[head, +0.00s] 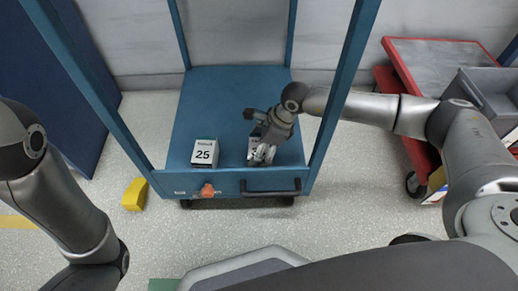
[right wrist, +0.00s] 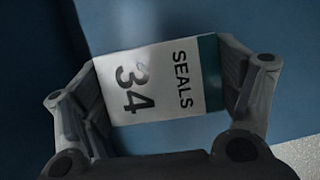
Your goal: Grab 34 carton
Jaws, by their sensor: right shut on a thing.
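The carton marked 34 (right wrist: 158,85) shows in the right wrist view, white with a green band and the word SEALS. In the head view it is mostly hidden behind my right gripper (head: 262,152), on the right part of the blue cart's shelf. My right gripper, also in the right wrist view (right wrist: 165,90), has its fingers on two opposite sides of this carton and is shut on it. I cannot tell whether the carton is lifted. A second carton, marked 25 (head: 204,154), stands on the shelf to its left. My left gripper is not in view.
The blue cart's shelf (head: 222,95) is bare behind the cartons, with blue uprights at its corners. A dark handle (head: 270,190) and an orange knob (head: 208,190) are on its front. A red cart (head: 440,62) and a grey bin (head: 488,95) stand at right.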

